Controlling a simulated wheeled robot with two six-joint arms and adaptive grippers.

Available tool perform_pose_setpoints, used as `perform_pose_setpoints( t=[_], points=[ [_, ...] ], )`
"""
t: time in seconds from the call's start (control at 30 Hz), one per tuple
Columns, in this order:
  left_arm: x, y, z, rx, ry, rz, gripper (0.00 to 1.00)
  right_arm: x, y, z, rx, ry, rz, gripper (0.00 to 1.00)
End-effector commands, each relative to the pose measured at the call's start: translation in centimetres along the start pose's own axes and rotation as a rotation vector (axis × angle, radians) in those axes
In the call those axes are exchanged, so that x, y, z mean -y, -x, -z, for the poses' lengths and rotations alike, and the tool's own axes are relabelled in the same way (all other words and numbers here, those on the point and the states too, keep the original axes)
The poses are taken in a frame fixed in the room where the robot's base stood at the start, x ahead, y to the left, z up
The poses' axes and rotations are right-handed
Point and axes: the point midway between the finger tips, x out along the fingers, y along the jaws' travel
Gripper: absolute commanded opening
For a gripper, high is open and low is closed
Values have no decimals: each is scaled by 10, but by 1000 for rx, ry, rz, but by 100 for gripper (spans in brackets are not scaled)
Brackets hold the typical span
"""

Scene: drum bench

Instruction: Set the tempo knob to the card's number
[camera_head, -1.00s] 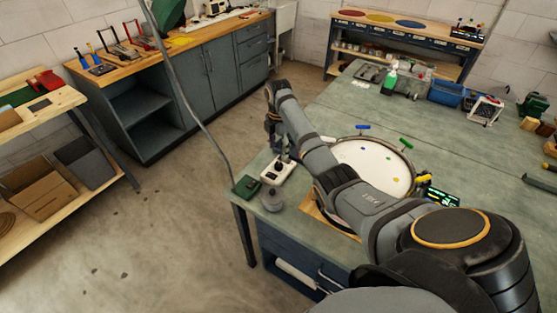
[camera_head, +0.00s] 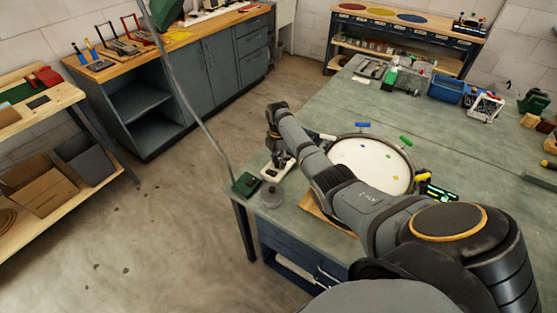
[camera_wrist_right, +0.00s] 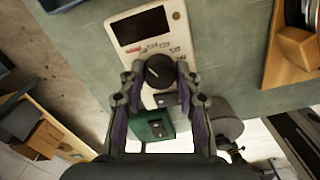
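The tempo box (camera_head: 272,174) is a small pale unit near the bench's left corner. In the right wrist view it shows a dark screen (camera_wrist_right: 140,26) and a round black knob (camera_wrist_right: 159,72) with a pale pointer line. Printed marks surround the knob, too small to read surely. My right gripper (camera_head: 280,162) is over the box, pointing down. In the right wrist view its fingertips (camera_wrist_right: 159,70) stand apart on either side of the knob; firm contact is not clear. No number card can be made out. My left gripper is out of view.
A dark green box (camera_head: 246,184) and a round grey object (camera_head: 271,196) sit beside the tempo box at the bench edge. A drum (camera_head: 372,165) with coloured clips lies right of my forearm. Blue bins (camera_head: 446,89) stand farther back. Mid-bench is largely clear.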

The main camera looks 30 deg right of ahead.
Motion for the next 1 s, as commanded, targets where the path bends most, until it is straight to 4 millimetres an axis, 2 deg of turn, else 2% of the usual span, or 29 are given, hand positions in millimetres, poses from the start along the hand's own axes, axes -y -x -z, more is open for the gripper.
perform_pose_setpoints(
  t=[0.03, 0.13, 0.17, 0.57, 1.0],
  points=[
    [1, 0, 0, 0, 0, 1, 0, 0, 0, 0, 0, 0, 1, 17],
    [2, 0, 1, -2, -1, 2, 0, 0, 0, 0, 0, 0, 1, 3],
    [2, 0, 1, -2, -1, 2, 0, 0, 0, 0, 0, 0, 1, 2],
    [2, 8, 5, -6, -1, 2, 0, 0, 2, 0, -1, -97, 2, 1],
    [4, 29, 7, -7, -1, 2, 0, 0, 3, 0, -1, -477, 2, 1]
  ],
)
